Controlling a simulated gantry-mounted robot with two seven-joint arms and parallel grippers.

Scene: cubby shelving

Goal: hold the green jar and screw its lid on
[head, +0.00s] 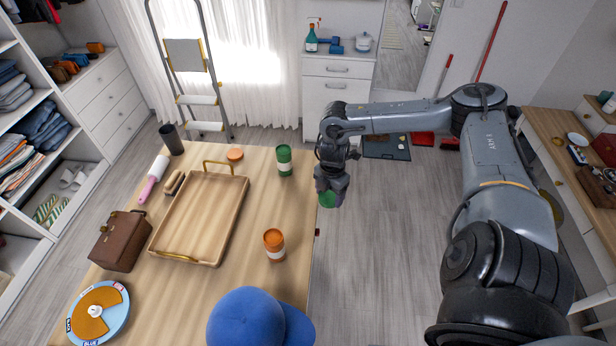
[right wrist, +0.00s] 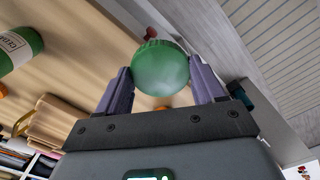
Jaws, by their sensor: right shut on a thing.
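The green jar (head: 284,160) with a pale label stands upright on the table, toward its far right side. It also shows at the left edge of the right wrist view (right wrist: 18,48). My right gripper (head: 331,196) is shut on the green lid (head: 328,200), just off the table's right edge and to the right of the jar. In the right wrist view the round green lid (right wrist: 160,68) sits between the two fingertips. The lid and jar are apart. My left gripper is not in view.
On the table (head: 262,215) are an orange jar (head: 274,245), an orange lid (head: 235,154), a wooden tray (head: 240,205), a brown case (head: 119,240), a blue cap (head: 250,320), a dark cup (head: 171,139) and a lint roller (head: 153,177). Clear tabletop surrounds the green jar.

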